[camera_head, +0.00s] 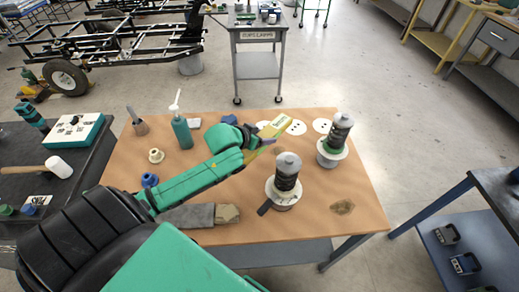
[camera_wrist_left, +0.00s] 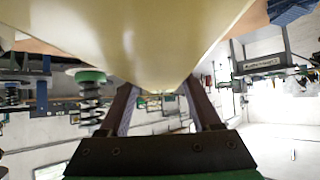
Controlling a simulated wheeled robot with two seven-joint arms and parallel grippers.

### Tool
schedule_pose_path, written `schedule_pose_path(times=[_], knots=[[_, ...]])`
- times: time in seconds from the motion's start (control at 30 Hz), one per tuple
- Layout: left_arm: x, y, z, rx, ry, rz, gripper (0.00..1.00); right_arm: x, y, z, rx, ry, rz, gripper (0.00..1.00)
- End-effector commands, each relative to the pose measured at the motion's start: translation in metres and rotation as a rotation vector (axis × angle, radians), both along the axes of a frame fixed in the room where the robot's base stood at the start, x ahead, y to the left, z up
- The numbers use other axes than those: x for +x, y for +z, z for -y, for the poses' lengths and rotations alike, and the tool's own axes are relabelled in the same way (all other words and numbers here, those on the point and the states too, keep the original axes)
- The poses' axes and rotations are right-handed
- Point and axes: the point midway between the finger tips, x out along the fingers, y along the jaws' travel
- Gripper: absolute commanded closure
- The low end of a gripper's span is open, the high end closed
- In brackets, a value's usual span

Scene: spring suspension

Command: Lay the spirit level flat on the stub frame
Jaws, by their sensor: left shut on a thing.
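My right gripper is not in view.
Two coil-spring units (camera_head: 285,184) (camera_head: 335,140) stand on the wooden table (camera_head: 320,205).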

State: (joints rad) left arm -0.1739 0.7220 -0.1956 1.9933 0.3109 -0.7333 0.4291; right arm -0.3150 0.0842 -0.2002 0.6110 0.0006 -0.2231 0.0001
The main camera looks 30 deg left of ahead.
Motion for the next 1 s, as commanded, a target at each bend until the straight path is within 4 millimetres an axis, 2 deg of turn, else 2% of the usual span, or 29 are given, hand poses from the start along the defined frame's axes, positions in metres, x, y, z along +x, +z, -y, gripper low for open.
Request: schedule_pose_path(times=[0.03, 0.13, 0.33, 0.43, 0.5, 0.8, 0.83, 0.87, 0.9, 1.0], knots=[[0.000, -0.017, 0.000, -0.005, 0.004, -0.002, 1.00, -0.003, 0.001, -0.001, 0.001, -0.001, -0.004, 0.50], [0.001, -0.047, 0.000, -0.002, 0.002, 0.000, 1.00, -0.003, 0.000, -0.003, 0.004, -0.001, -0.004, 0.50], [0.002, -0.083, 0.001, -0.001, 0.001, 0.002, 1.00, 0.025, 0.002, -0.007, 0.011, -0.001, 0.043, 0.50], [0.002, -0.102, 0.000, -0.003, 0.002, 0.002, 1.00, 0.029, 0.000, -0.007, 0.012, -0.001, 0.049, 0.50], [0.002, -0.109, 0.001, -0.001, 0.001, 0.003, 1.00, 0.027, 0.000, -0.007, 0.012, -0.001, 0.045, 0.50], [0.002, -0.112, 0.000, -0.001, 0.000, 0.004, 1.00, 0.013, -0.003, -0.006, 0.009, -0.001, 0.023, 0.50], [0.002, -0.111, 0.000, 0.000, 0.000, 0.002, 0.24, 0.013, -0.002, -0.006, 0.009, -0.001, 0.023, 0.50], [0.002, -0.111, 0.000, 0.000, 0.000, 0.001, 0.12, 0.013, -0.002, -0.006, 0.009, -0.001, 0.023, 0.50], [0.002, -0.111, 0.000, 0.000, 0.000, 0.001, 0.05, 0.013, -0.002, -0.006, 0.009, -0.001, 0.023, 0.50], [0.002, -0.111, 0.000, 0.000, 0.000, 0.001, 0.05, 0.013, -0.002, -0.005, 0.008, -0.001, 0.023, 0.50]])
